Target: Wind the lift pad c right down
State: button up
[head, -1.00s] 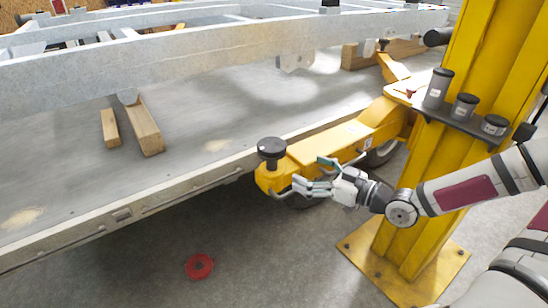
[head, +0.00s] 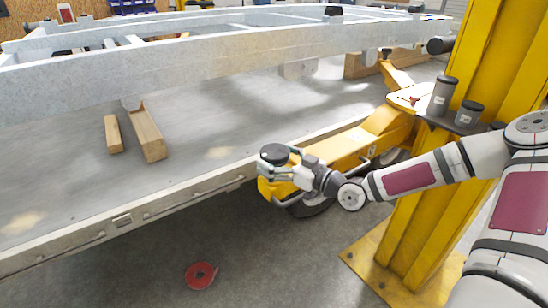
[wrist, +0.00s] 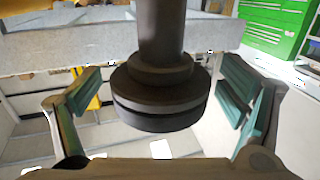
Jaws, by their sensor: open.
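The lift pad (head: 274,153) is a round black disc at the end of a yellow lift arm (head: 340,150), by the edge of the grey platform. In the wrist view the pad (wrist: 160,100) shows as a dark, thick disc with a dark round stem (wrist: 160,35). My gripper (head: 285,164) is at the pad's near right side, partly covering the stem and arm end. In the wrist view my gripper (wrist: 160,105) is open, one finger on each side of the pad, with gaps visible on both sides. No label shows which pad is c.
A yellow post (head: 440,190) with a shelf of dark cylinders (head: 444,95) stands close at the right. The trailer frame (head: 200,70) spans above the platform (head: 70,165). Wooden blocks (head: 150,138) lie on the platform.

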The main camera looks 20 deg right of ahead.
jog(key=shift+w+a, duration=0.25)
jog(key=shift+w, duration=0.1)
jog(key=shift+c, duration=0.4)
jog(key=c, duration=1.1)
jog(key=shift+r+m+t+h+p, duration=0.1)
jog(key=shift+m+t+h+p, duration=0.25)
jog(key=shift+h+p, duration=0.25)
